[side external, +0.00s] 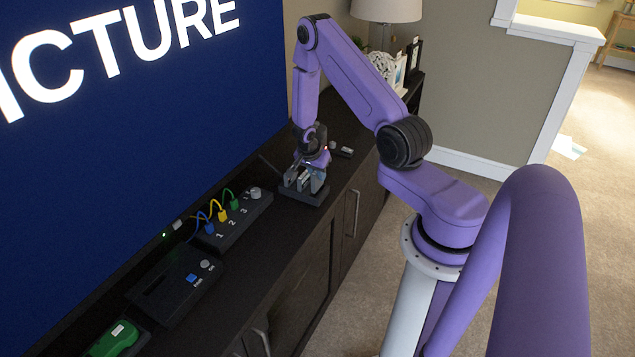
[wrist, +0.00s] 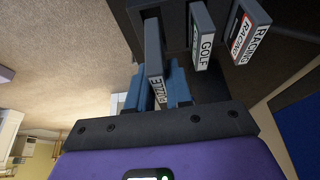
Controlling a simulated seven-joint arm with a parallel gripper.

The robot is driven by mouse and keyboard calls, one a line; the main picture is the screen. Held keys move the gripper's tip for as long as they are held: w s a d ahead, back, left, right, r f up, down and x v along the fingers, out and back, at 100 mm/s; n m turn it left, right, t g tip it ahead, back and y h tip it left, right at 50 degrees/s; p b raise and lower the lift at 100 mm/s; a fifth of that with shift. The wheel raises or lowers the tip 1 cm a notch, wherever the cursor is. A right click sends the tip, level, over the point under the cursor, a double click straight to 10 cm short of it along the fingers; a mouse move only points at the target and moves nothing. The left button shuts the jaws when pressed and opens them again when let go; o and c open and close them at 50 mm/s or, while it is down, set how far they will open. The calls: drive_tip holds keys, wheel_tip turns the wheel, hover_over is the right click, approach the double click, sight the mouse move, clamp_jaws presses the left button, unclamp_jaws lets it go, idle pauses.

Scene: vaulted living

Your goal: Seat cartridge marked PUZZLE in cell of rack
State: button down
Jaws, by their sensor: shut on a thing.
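The cartridge marked PUZZLE (wrist: 153,50) is in the wrist view, a grey slab with its white label towards the camera. The blue fingers of my gripper (wrist: 154,90) are shut on it from both sides. The dark rack (wrist: 168,15) is at the top of the wrist view, with the GOLF cartridge (wrist: 202,35) and the RACING cartridge (wrist: 245,35) standing in it, right of PUZZLE. In the side view my gripper (side external: 305,174) is low over the rack (side external: 313,198) on the cabinet. PUZZLE's far end and its cell are not clear, so I cannot tell how deep it sits.
A panel numbered 1, 2, 3 (side external: 232,226) with blue, yellow and green cables stands nearer the camera. A big screen (side external: 130,120) stands behind; a lamp (side external: 385,12) is at the far end.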

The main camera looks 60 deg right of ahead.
sight(318, 181)
drive_tip(key=shift+f, duration=1.65)
drive_tip(key=c, duration=1)
unclamp_jaws()
drive_tip(key=shift+f, duration=0.15)
drive_tip(key=shift+c, duration=0.2)
